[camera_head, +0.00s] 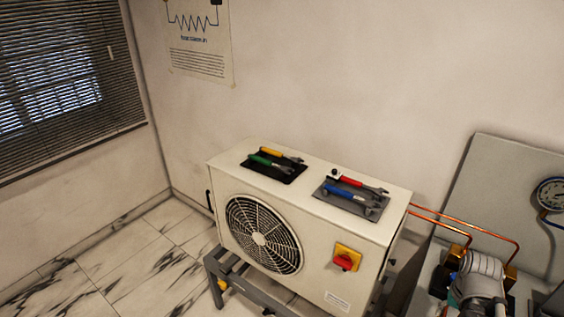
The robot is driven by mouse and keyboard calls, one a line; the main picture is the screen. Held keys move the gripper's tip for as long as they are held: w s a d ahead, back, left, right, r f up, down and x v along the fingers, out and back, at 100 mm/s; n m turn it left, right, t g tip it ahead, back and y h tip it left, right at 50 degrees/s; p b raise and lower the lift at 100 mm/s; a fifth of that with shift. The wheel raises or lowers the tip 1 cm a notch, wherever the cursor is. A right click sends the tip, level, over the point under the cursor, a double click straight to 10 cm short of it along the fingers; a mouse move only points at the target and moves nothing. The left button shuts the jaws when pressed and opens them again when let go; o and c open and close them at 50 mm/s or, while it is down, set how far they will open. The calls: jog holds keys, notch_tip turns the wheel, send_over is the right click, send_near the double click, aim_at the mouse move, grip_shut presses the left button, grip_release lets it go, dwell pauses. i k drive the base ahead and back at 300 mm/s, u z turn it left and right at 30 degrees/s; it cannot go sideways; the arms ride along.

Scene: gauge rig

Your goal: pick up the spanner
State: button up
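Several spanners with coloured handles lie on top of a white fan unit (310,205). A yellow-handled spanner (272,151) and a green-handled spanner (260,160) lie side by side on a black mat (288,176) at the left. A red-handled spanner (351,181) and a blue-handled spanner (338,191) lie on a grey mat (368,212) at the right. Their grey metal jaws point to the right. The picture does not show which one is meant.
The unit rests on a grey stand (216,276) near the wall. A red and yellow switch (346,258) sticks out of its front. Copper pipes (465,228) run right to a pump-like machine (480,280). A gauge (551,194) sits on a grey panel (500,180).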

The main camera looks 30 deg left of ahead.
aim_at(284, 169)
jog(key=z, duration=1.65)
jog(key=k, duration=1.05)
jog(key=u, duration=1.75)
